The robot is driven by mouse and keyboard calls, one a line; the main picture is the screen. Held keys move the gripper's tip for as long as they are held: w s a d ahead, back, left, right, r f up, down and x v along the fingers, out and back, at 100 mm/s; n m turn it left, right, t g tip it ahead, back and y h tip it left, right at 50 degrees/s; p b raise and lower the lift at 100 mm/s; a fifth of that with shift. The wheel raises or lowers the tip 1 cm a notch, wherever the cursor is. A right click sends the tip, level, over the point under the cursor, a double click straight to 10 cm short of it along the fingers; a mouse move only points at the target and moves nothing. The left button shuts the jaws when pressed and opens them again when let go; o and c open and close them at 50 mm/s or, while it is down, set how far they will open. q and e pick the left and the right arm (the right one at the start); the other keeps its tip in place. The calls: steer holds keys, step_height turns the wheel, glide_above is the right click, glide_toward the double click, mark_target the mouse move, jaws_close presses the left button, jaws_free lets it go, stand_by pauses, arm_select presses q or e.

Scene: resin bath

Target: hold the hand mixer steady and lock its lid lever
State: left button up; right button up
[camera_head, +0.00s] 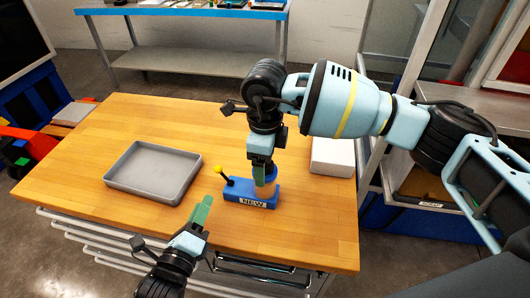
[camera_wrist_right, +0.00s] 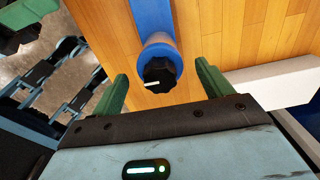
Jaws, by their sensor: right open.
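The hand mixer (camera_head: 252,197) is a blue block labelled NEW on the wooden table. My right gripper (camera_head: 262,172) points down over the round part. In the right wrist view its open green fingers (camera_wrist_right: 163,78) stand either side of the mixer's black ribbed knob (camera_wrist_right: 159,75), with gaps on both sides. My left gripper (camera_head: 202,211) is at the table's front edge, left of and in front of the mixer; whether its fingers are apart is unclear.
An empty grey tray (camera_head: 154,172) lies on the table to the left of the mixer. A white block (camera_head: 332,156) sits behind and right of it. The table's front right area is clear. Drawers with handles are below the front edge.

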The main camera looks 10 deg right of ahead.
mark_target(251, 182)
steer(key=shift+f, duration=2.75)
steer(key=c, duration=1.3)
steer(key=shift+c, duration=0.2)
